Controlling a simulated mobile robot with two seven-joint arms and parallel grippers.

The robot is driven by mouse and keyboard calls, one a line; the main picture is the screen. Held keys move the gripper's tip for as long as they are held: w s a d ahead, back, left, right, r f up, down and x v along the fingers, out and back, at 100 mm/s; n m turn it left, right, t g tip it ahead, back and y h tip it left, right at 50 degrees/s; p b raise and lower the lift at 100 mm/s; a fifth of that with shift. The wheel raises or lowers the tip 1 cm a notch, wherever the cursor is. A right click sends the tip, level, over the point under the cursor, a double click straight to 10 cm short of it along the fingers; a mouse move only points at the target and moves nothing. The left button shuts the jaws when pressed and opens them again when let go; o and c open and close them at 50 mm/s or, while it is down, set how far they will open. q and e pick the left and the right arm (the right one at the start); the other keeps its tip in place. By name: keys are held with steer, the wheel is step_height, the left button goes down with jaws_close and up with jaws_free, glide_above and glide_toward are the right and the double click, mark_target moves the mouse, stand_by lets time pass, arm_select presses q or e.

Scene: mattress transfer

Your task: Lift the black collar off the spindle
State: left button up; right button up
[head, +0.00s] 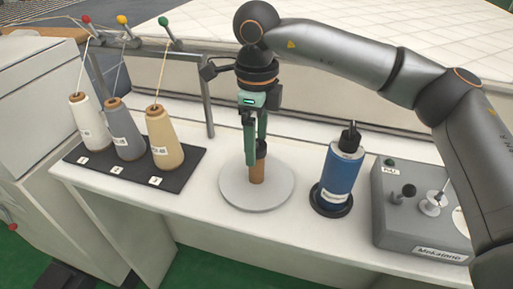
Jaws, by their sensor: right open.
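A brown spindle (257,172) stands upright on a round white disc (232,193) on the table. A dark piece, which looks like the black collar (262,148), sits around its upper end. My right gripper (256,154) points straight down over the spindle, its green fingers open. The fingertips reach down to the dark piece, one on its left and one close to its top right. I cannot tell whether they touch it. The fingers hide part of the collar and the spindle's top. My left gripper is not in view.
A grey box (398,226) with knobs is farther right. White, grey and tan cones (165,140) stand on a black mat (194,165) at left, below a metal rail.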

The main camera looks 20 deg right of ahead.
jaws_close()
stand_by(0.7)
